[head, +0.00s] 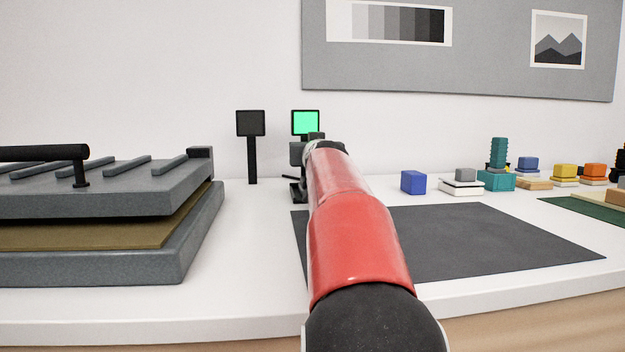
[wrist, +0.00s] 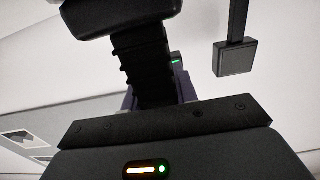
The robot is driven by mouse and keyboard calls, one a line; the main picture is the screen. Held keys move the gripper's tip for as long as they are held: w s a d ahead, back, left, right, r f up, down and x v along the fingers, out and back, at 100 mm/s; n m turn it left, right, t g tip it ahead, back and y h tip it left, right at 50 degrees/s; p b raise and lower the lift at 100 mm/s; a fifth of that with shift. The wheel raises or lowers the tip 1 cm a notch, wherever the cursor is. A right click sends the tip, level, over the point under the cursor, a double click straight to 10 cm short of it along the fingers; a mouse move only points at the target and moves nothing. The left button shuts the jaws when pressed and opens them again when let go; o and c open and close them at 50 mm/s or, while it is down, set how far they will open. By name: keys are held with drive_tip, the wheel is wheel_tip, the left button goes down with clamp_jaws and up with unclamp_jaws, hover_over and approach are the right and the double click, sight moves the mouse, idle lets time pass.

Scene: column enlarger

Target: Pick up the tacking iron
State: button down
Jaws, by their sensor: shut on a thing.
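My gripper (wrist: 138,38) reaches up the middle of the wrist view, its dark ribbed finger ending at a black rounded piece (wrist: 104,16) at the top edge. This piece appears to be part of the tacking iron, and my gripper is shut on it. The rest of the iron is cut off by the frame, so its shape and tilt cannot be told. In the head view my red arm stretches away to the back of the bench and hides most of my gripper and what it holds.
A grey press (head: 120,262) fills the left. A dark panel on a post (head: 250,123) and a green-lit panel (head: 305,122) stand at the back. A dark mat (head: 470,245) lies bare at right. Behind it are a blue block (head: 413,182) and several small coloured blocks.

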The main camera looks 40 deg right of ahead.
drive_tip(key=shift+r, duration=0.15)
wheel_tip(320, 180, up, 10)
drive_tip(key=p, duration=0.5)
drive_tip(key=c, duration=1.6)
unclamp_jaws()
clamp_jaws()
